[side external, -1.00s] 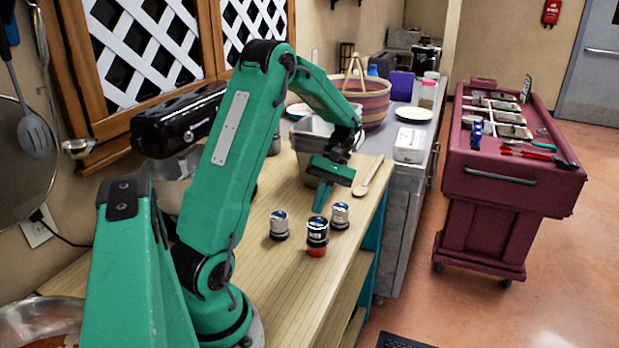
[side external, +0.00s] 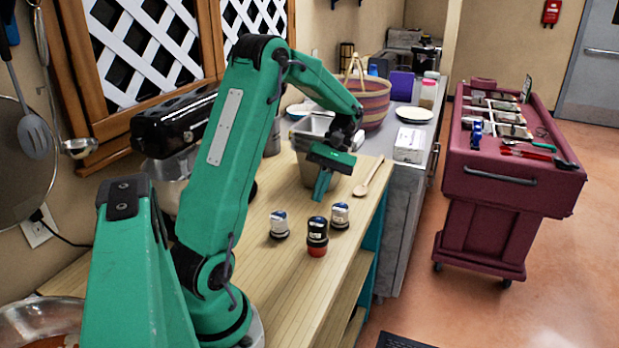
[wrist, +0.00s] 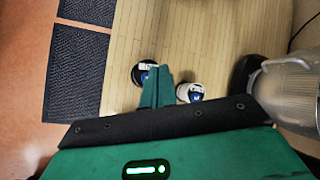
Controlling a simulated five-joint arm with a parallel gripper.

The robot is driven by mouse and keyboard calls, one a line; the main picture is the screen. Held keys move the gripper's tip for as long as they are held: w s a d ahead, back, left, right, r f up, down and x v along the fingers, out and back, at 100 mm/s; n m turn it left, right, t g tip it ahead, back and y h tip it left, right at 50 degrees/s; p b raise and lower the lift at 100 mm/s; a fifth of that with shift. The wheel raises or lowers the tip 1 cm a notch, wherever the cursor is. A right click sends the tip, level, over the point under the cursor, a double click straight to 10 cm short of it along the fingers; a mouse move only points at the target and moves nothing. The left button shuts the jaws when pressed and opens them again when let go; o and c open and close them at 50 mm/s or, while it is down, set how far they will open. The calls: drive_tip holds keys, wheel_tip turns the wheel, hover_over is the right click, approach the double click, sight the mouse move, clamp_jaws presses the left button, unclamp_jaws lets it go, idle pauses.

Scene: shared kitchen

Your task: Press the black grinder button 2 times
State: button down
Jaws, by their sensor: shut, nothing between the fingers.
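Three small grinders stand upright on the wooden counter. The one with a black upper body and a red base (side external: 317,238) is nearest the side camera. A pale one with a dark base (side external: 279,226) stands to its left, and a similar one (side external: 340,216) behind it to the right. My green gripper (side external: 321,198) is shut and empty, pointing down above and behind the black-topped grinder, with a visible gap. In the wrist view the shut fingers (wrist: 158,90) lie between a dark-rimmed grinder (wrist: 143,72) and a pale one (wrist: 190,92). The third grinder is not visible there.
A wooden spoon (side external: 369,176) and a metal container (side external: 312,140) lie behind my gripper. A black stand mixer (side external: 172,122) stands left against the wall. The counter's right edge is close to the grinders. Bare wood lies in front of them.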

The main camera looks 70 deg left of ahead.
drive_tip(key=shift+r, duration=1.45)
drive_tip(key=shift+r, duration=0.1)
idle(1.4)
wheel_tip(320, 180, up, 3)
drive_tip(key=shift+w+d+f, duration=0.1)
drive_tip(key=shift+f, duration=0.1)
drive_tip(key=shift+f, duration=0.15)
hover_over(313, 224)
drive_tip(key=w+a, duration=0.1)
drive_tip(key=w, duration=0.2)
drive_tip(key=shift+s+a+f, duration=0.1)
drive_tip(key=shift+f, duration=2.05)
drive_tip(key=shift+s+a+f, duration=0.1)
drive_tip(key=shift+f, duration=2)
drive_tip(key=shift+f, duration=0.2)
drive_tip(key=shift+s+a+f, duration=0.1)
drive_tip(key=shift+a+f, duration=0.05)
drive_tip(key=shift+f, duration=0.1)
drive_tip(key=shift+f, duration=0.2)
